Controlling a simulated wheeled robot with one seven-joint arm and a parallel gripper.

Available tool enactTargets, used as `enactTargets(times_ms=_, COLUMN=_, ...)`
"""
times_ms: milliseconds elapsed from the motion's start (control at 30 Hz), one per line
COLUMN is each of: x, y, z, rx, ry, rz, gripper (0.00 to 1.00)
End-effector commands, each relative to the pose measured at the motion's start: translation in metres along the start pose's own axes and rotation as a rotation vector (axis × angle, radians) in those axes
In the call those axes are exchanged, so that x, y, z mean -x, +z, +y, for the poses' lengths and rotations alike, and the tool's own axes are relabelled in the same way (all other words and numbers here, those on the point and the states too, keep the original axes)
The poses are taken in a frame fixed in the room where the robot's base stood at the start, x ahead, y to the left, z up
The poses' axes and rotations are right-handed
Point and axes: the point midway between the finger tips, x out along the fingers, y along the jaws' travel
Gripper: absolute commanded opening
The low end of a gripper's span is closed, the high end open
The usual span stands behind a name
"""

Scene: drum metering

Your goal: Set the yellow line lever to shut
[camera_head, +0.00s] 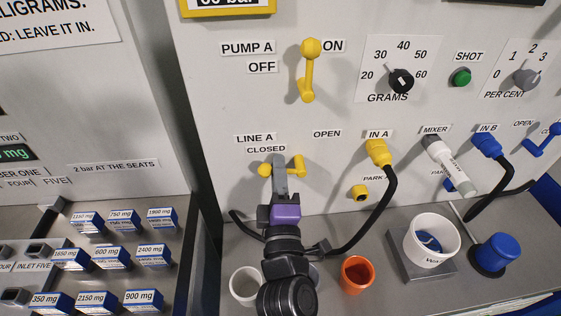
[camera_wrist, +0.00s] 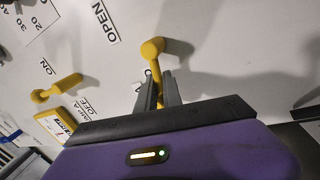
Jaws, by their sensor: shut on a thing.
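The yellow line lever (camera_head: 298,167) is on the upright panel below the LINE A and CLOSED labels. It lies roughly level, with one yellow end to the right of my fingers and a rounded yellow end to the left. My gripper (camera_head: 279,172) is shut on its middle, and the fingers hide that part. In the wrist view the lever's yellow knob (camera_wrist: 152,47) stands beyond the fingertips, and its shaft runs down between my gripper's fingers (camera_wrist: 158,92). The CLOSED label (camera_head: 266,149) is just above the gripper, and the OPEN label (camera_head: 327,133) is up and right.
The yellow pump lever (camera_head: 308,75) is above. The yellow IN A plug (camera_head: 378,152) with its black hose (camera_head: 384,205) is to the right. A white cup (camera_head: 244,287), an orange cup (camera_head: 356,274) and a white tub (camera_head: 432,240) stand on the shelf below.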

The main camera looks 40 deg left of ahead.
Motion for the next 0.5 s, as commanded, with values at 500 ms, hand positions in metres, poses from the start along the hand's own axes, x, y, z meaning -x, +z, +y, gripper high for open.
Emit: enactTargets(times_ms=500, x=0.001, y=-0.011, z=-0.005, rx=0.159, ry=0.011, rz=0.054, gripper=0.00)
